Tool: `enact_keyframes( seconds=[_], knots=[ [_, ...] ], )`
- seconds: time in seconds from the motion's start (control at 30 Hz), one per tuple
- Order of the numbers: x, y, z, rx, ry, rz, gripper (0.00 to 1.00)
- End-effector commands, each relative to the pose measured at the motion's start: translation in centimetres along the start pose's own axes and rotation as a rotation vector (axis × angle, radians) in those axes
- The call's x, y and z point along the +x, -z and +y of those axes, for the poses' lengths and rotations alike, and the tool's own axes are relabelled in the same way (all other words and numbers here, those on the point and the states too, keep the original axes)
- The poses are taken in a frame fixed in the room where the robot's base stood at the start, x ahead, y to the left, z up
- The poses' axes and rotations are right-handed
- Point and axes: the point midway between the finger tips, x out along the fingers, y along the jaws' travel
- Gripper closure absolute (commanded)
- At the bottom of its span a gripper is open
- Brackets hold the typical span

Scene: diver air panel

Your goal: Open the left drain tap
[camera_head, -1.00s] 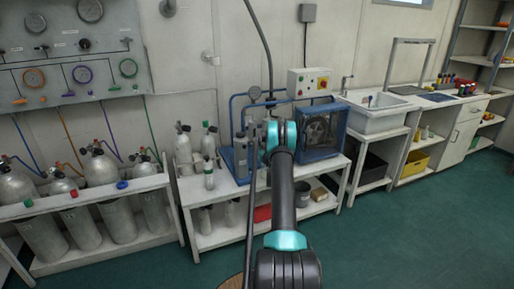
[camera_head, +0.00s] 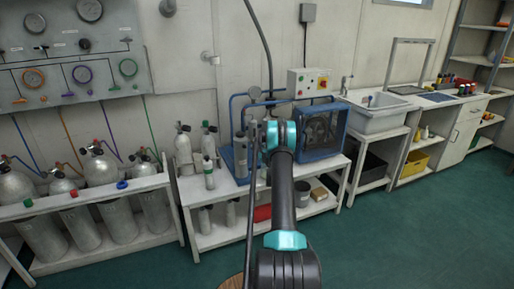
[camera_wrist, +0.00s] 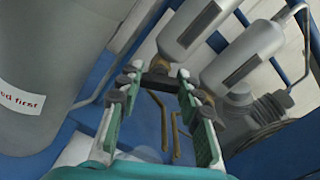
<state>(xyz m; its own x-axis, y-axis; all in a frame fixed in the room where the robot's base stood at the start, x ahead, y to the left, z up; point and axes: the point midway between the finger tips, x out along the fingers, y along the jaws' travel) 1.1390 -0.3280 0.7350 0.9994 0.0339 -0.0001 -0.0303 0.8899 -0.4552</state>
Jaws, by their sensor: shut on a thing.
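In the wrist view two silver filter cylinders with dark label strips, the left one (camera_wrist: 196,25) and the right one (camera_wrist: 240,58), hang at the upper right with brass fittings at their lower ends. The left drain tap (camera_wrist: 158,78), with a dark crosswise handle, sits below the left cylinder. Thin bent brass drain tubes (camera_wrist: 163,120) show below it. My gripper (camera_wrist: 155,82) has its green fingers on either side of the tap handle, fingertips at its ends, shut on it. In the head view my arm hides the gripper and the taps.
A large grey cylinder (camera_wrist: 50,50) stands close to my gripper's left in the wrist view. The blue compressor frame (camera_head: 345,128) surrounds the area on a white bench (camera_head: 225,185). A sink (camera_head: 380,112) stands to the right. The green floor in front is clear.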

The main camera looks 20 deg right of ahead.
Motion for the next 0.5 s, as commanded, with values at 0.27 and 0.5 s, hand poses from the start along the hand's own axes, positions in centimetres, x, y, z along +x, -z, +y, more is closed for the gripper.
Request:
enact_keyframes(
  seconds=[0.27, 0.5],
  knots=[
    [-0.09, 0.05, 0.06, -0.263, -0.001, 0.000, 0.94],
    [-0.11, 0.07, 0.09, -0.491, -0.001, 0.000, 0.94]
  ],
)
